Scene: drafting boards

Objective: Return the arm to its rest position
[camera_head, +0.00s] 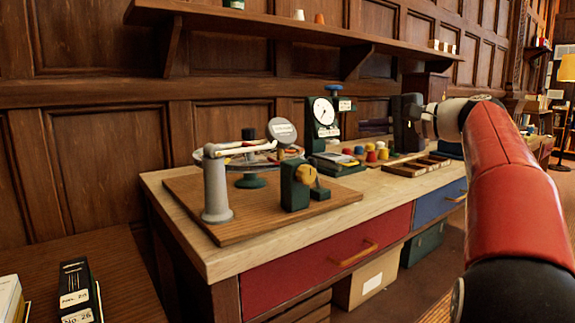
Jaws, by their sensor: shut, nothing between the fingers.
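My arm (500,150), red with a black lower joint, rises along the right side of the view and bends back over the bench. At its far end a pale wrist part meets a dark block that I take for my gripper (407,138). It is shut and empty, in front of the panelled wall and over the bench's far right part. Its fingertips are small and hard to make out against the dark background.
The wooden bench (235,262) holds a board with a grey post (216,185), a dial gauge (322,115), coloured pegs (372,152) and a wooden tray (417,164). A shelf (290,27) runs above. Small boxes (75,290) stand at lower left. Floor shows at lower right.

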